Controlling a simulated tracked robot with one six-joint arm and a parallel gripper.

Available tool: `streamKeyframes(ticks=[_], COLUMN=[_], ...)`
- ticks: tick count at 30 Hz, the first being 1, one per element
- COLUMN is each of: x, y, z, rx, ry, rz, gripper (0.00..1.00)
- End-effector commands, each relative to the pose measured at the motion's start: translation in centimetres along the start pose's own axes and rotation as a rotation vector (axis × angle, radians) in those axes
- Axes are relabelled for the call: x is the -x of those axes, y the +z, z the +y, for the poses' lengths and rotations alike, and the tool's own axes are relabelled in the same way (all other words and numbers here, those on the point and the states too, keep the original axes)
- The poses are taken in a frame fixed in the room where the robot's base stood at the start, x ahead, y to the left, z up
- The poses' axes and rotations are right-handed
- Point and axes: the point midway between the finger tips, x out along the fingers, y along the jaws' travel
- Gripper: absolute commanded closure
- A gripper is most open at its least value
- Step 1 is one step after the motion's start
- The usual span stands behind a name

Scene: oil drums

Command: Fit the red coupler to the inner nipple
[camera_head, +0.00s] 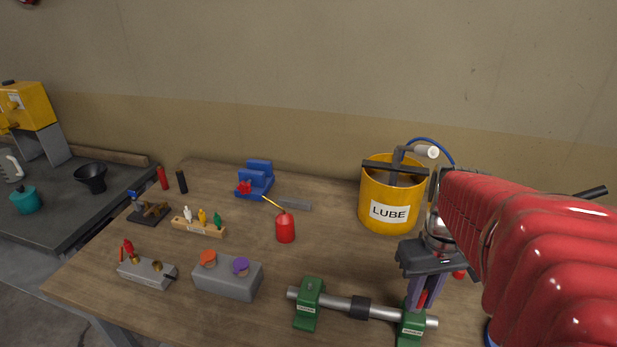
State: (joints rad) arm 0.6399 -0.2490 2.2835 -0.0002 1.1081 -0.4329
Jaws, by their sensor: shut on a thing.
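My gripper (420,304) points down over the right green block, its fingers shut on a red piece, the red coupler (424,298). Only a narrow strip of the coupler shows between the fingers. Two green bearing blocks, the left one (308,307) and the right one (411,328), carry a steel shaft (385,312) with a black collar (359,307). Each block has a small pale label, too small to read. The nipple at the right block is hidden by my fingers, so I cannot tell whether the coupler touches it.
A yellow LUBE bucket (374,205) with a pump and blue hose (432,143) stands behind my arm. A grey box (228,281) with orange and purple caps, a red oil can (285,230) and a blue vise (257,178) stand left. The bench between them is partly clear.

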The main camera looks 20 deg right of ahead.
Motion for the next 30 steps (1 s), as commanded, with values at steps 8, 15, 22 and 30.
streamKeyframes(ticks=[8,15,22,30], x=[-0.18,-0.18,-0.18,0.01], y=[-0.01,-0.01,-0.01,-0.01], z=[0.02,0.03,0.03,0.04], rx=[0.000,-0.001,-0.001,-0.001], ry=[0.000,0.000,0.000,0.000], rz=[0.001,0.001,0.001,0.001], gripper=[1.00,0.72,0.60,0.60])
